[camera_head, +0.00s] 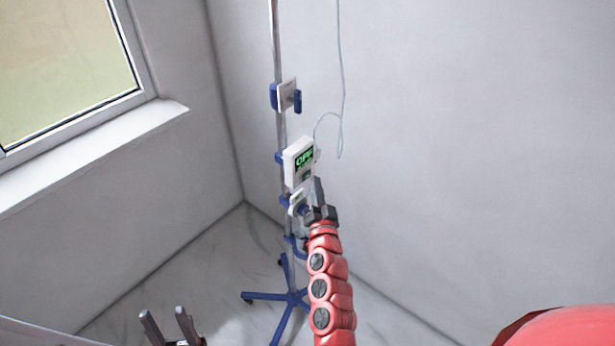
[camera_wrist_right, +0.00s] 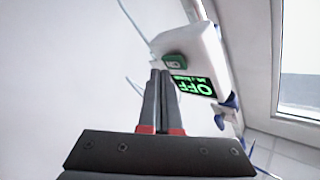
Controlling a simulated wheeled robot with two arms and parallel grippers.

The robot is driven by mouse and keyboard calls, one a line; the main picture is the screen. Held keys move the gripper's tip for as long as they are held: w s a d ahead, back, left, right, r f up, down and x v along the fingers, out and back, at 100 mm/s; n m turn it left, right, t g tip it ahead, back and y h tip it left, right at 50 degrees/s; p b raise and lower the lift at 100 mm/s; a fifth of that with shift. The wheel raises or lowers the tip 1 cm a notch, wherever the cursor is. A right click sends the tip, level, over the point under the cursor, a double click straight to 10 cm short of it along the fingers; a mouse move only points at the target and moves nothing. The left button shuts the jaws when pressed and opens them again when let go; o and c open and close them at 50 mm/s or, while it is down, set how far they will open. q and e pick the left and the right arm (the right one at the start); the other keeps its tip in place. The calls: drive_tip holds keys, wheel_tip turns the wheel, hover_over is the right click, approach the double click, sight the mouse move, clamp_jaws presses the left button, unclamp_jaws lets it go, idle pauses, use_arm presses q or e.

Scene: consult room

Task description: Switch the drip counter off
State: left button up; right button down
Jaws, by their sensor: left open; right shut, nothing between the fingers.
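The drip counter (camera_head: 299,163) is a white box clamped to a drip stand pole, with a lit green display. In the right wrist view the drip counter (camera_wrist_right: 202,50) shows its display (camera_wrist_right: 195,86) reading OFF, upside down. A green button (camera_wrist_right: 174,62) sits beside the display. My right gripper (camera_head: 318,181) is shut and empty, just below the counter. Its fingertips (camera_wrist_right: 161,72) appear right by the green button; I cannot tell whether they touch it. My left gripper (camera_head: 166,318) is open and empty at the bottom left, away from the counter.
The drip stand pole (camera_head: 281,130) rises from a blue wheeled base (camera_head: 290,298) near the room corner. Another clamp (camera_head: 287,96) sits above the counter. A thin clear tube (camera_head: 342,80) hangs right of the pole. A window sill (camera_head: 90,150) is at the left.

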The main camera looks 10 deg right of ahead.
drive_tip(key=shift+s+d, duration=0.15)
drive_tip(key=s+d+b, duration=0.1)
drive_tip(key=s, duration=0.1)
drive_tip(key=s+d, duration=0.2)
drive_tip(key=shift+b, duration=0.4)
idle(0.8)
